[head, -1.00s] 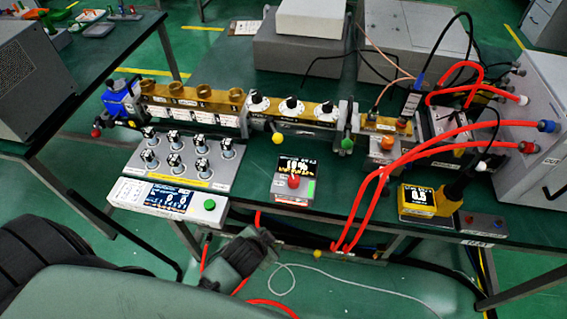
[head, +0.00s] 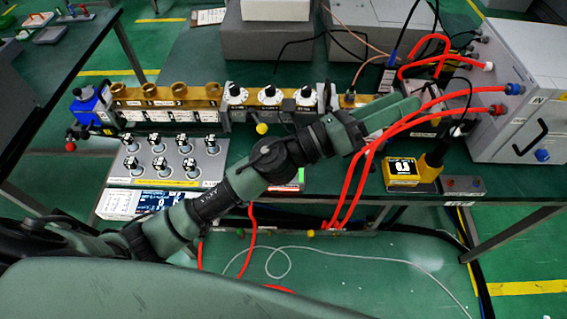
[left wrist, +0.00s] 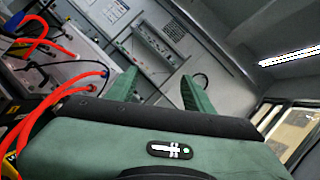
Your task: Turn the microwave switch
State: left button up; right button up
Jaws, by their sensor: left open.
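No part in view is clearly labelled as the microwave switch, so I cannot tell which one it is. The grey box (head: 545,75) at the right has several coloured plugs and knobs, among them a blue knob (head: 542,155) low on its front. My left gripper (head: 408,112) reaches across the bench to the left of this box, over the red cables. The left wrist view shows its two fingers (left wrist: 158,88) apart with nothing between them. My right gripper is not in view.
Red cables (head: 365,165) run from the grey box down past my left gripper. A brass waveguide row with white dials (head: 270,95) stands along the bench (head: 330,195). A yellow meter (head: 401,170) and a knob panel (head: 168,172) stand nearer the front.

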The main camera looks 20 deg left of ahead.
pick_arm(q)
jog(key=s+d+f+m+g, duration=0.55)
jog(key=m+g, duration=0.55)
jog(key=m, duration=0.4)
jog(key=a+f+m+g+y, duration=0.1)
jog(key=a+f+m+y, duration=0.25)
jog(key=f, duration=0.25)
jog(key=a+f+m+g+y, duration=0.2)
jog(key=f+m+y, duration=0.2)
jog(key=f, duration=0.1)
jog(key=w+a+f+m+y, duration=0.1)
jog(key=w+a+y, duration=0.1)
jog(key=a, duration=0.4)
jog(key=w+a+f+m+t+y, duration=0.1)
jog(key=w+a+f+y, duration=0.1)
jog(key=a+y, duration=0.3)
jog(key=w+a+f+m+y, duration=0.2)
jog(key=w+a+y, duration=0.1)
jog(key=a, duration=0.6)
jog(key=shift+a+f+y, duration=0.1)
jog(key=shift+f+y, duration=0.05)
jog(key=shift+y, duration=0.1)
jog(key=shift+a+f+p, duration=0.15)
jog(key=shift+f+p, duration=0.1)
jog(key=shift+p, duration=0.1)
notch_tip(320, 180, down, 6)
jog(key=shift+f+p, duration=0.1)
jog(key=shift+p, duration=0.8)
jog(key=shift+f, duration=0.45)
jog(key=shift+c, duration=0.3)
